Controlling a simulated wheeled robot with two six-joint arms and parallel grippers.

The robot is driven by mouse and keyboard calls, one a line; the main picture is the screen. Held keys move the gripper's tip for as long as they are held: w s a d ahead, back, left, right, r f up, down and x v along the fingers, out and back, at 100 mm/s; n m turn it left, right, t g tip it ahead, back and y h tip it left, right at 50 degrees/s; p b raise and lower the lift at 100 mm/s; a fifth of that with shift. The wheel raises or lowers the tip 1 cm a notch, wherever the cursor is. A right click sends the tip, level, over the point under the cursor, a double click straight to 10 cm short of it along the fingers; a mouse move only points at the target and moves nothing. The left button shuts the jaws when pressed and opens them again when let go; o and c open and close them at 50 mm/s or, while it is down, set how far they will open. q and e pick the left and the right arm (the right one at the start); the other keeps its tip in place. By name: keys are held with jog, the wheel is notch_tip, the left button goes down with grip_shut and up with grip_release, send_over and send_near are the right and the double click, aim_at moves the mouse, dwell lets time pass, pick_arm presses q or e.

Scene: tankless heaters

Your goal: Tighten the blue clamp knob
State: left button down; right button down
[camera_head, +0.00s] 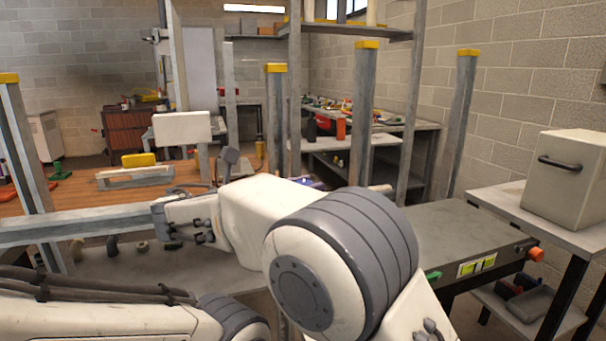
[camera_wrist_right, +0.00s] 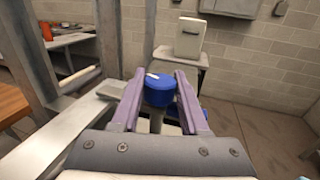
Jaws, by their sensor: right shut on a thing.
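The blue clamp knob (camera_wrist_right: 159,90) is round, with a small pale mark on its top. It sits between the two purple fingers of my right gripper (camera_wrist_right: 158,98) in the right wrist view. The fingers are closed on its sides. In the head view my own arm hides most of this gripper; only a small purple and blue patch of the right gripper (camera_head: 307,183) shows beyond the arm. The clamp's body under the knob is mostly hidden.
Grey metal posts with yellow caps (camera_head: 367,46) rise around the work area. A grey rail (camera_wrist_right: 55,142) runs beside the gripper. A beige box with a dark handle (camera_head: 568,178) stands on a table at the right. A wooden-topped table (camera_head: 90,202) is at the left.

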aim_at(308, 183)
jog(key=shift+d+f, duration=0.1)
dwell(0.3)
jog(key=shift+c, duration=2.1)
grip_release()
jog(key=shift+r, duration=0.4)
jog(key=r, duration=0.2)
jog(key=r+p, duration=0.1)
jog(key=r, duration=0.1)
jog(key=shift+s+d, duration=0.2)
jog(key=shift+d, duration=0.15)
jog(key=s+d+r, duration=0.5)
jog(key=d+r, duration=0.1)
jog(key=d, duration=0.3)
jog(key=shift+s+d+r, duration=0.15)
jog(key=shift+s, duration=0.15)
